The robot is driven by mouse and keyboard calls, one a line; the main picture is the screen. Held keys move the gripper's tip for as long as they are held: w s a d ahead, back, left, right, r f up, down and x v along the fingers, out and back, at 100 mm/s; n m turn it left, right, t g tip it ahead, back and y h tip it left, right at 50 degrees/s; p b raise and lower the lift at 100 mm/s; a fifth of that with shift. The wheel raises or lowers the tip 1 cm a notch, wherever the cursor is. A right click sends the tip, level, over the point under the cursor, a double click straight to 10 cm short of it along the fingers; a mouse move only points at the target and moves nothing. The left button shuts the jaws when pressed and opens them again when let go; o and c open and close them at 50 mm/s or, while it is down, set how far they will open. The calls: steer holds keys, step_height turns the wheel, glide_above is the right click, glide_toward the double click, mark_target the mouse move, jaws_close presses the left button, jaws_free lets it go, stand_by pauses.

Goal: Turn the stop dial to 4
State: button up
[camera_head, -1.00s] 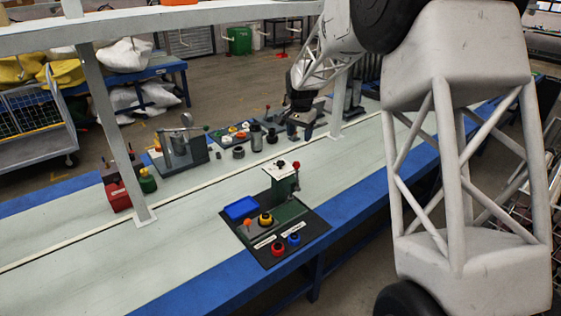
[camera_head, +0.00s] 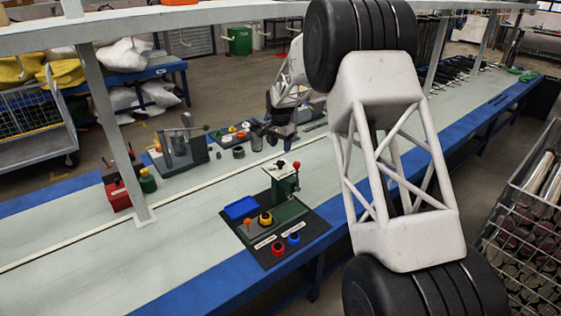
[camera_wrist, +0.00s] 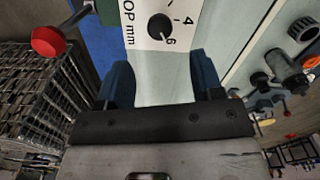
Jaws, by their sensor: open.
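The stop dial (camera_wrist: 160,27) is a round black knob on a white plate (camera_wrist: 141,42) marked "OP mm", with the numbers 4 and 6 beside it. I cannot clearly read where its pointer sits. In the head view the dial (camera_head: 281,163) is a small dark spot on top of the green press-like device (camera_head: 284,186). My gripper (camera_wrist: 163,80) is open and empty, its two blue fingers apart and short of the dial in the wrist view. In the head view my gripper's end (camera_head: 272,135) is up and behind the device, its fingers hard to make out.
A red ball lever (camera_wrist: 47,41) stands beside the plate. The device's black base (camera_head: 264,262) holds a blue tray (camera_head: 241,208), a yellow knob (camera_head: 265,219), and red and blue buttons. Other fixtures (camera_head: 180,152) stand behind. The bench at front left is clear.

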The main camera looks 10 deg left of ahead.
mark_target(280, 161)
steer(key=shift+f, duration=0.1)
steer(key=shift+f, duration=3.8)
steer(key=c, duration=0.9)
